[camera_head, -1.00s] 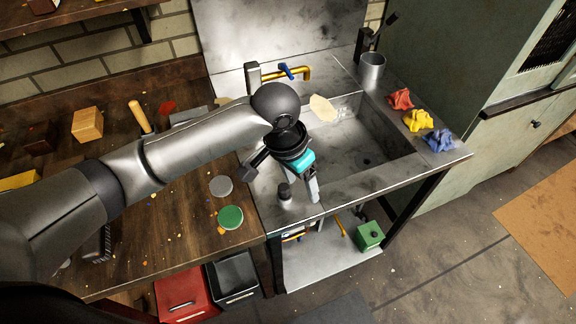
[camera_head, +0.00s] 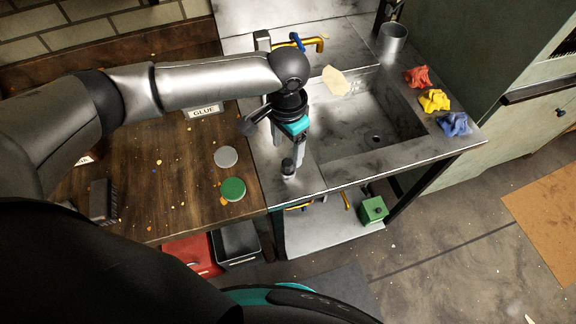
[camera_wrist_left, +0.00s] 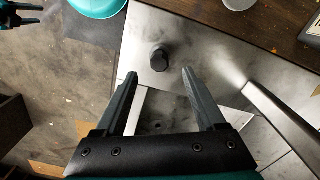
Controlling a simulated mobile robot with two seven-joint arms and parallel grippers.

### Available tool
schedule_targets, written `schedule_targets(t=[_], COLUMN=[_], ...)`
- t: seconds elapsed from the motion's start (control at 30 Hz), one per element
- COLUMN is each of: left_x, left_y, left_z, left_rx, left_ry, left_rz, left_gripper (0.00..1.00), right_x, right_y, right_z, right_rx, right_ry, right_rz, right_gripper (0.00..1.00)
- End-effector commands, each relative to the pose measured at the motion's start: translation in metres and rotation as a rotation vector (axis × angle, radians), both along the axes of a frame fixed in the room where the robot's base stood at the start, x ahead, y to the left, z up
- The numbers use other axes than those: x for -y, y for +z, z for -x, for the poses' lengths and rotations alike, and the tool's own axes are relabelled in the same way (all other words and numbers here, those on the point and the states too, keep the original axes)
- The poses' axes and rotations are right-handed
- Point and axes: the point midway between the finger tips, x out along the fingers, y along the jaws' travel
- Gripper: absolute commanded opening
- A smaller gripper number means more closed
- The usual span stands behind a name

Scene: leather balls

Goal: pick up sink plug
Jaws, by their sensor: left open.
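The sink plug (camera_head: 288,168) is a small dark knob standing on the metal counter left of the sink basin. It also shows in the left wrist view (camera_wrist_left: 159,59), just past my fingertips and in line with the gap between them. My left gripper (camera_head: 295,158) is open and empty, pointing down over the counter close to the plug. Its two fingers are spread in the left wrist view (camera_wrist_left: 159,75). I cannot tell its exact height over the plug. A teal and black part, likely my right gripper (camera_wrist_left: 24,14), shows small at the upper left corner.
A grey disc (camera_head: 226,157) and green disc (camera_head: 233,189) lie on the wooden bench.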

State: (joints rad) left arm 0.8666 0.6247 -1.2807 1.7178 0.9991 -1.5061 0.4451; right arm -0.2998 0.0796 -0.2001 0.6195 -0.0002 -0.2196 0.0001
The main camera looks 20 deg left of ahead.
Motion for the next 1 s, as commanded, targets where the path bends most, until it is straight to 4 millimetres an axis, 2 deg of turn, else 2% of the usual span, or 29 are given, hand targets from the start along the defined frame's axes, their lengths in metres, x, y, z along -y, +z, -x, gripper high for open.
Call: schedule_targets(t=[0.17, 0.43, 0.73, 1.0], left_x=[0.0, 0.0, 0.0, 0.0], left_y=[-0.012, -0.051, -0.056, -0.055], left_z=[0.0, 0.002, 0.002, 0.002], left_rx=[0.0, 0.0, 0.002, 0.002], left_ry=[-0.001, -0.001, -0.001, -0.001], left_rz=[0.0, -0.001, 0.001, 0.0], left_gripper=[0.72, 0.72, 0.72, 0.43], right_x=[0.0, 0.0, 0.0, 0.0], right_y=[-0.001, -0.007, -0.007, -0.007], right_z=[0.0, 0.0, 0.0, 0.0], right_rx=[0.0, 0.0, 0.0, 0.0], right_ry=[0.0, 0.0, -0.001, -0.001], right_rz=[0.0, 0.0, 0.0, 0.0], right_gripper=[0.5, 0.5, 0.5, 0.5])
